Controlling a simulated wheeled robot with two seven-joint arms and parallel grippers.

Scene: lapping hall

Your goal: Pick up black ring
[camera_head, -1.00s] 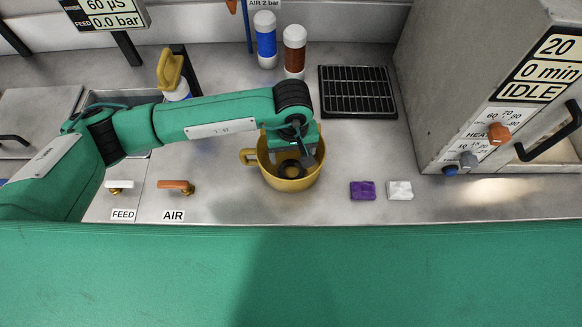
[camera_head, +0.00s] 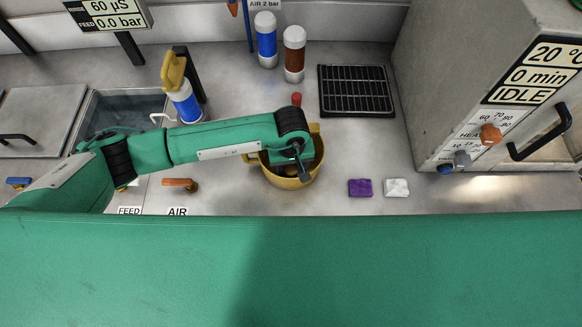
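A yellow pot (camera_head: 290,185) with a handle stands on the steel bench near the middle of the head view. My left arm reaches in from the left, and its wrist is over the pot. My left gripper (camera_head: 303,168) points down at the pot's opening, with a dark finger showing inside the rim. My wrist and the pot's shadow hide most of the inside, so I cannot make out the black ring clearly or tell whether the fingers are open or shut. My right gripper is not in view.
A purple block (camera_head: 360,188) and a white block (camera_head: 397,187) lie right of the pot. A black grate (camera_head: 356,91) is behind, near a blue-labelled bottle (camera_head: 266,42) and a brown bottle (camera_head: 294,56). A heater cabinet (camera_head: 460,80) stands at right, a sink (camera_head: 125,105) at left.

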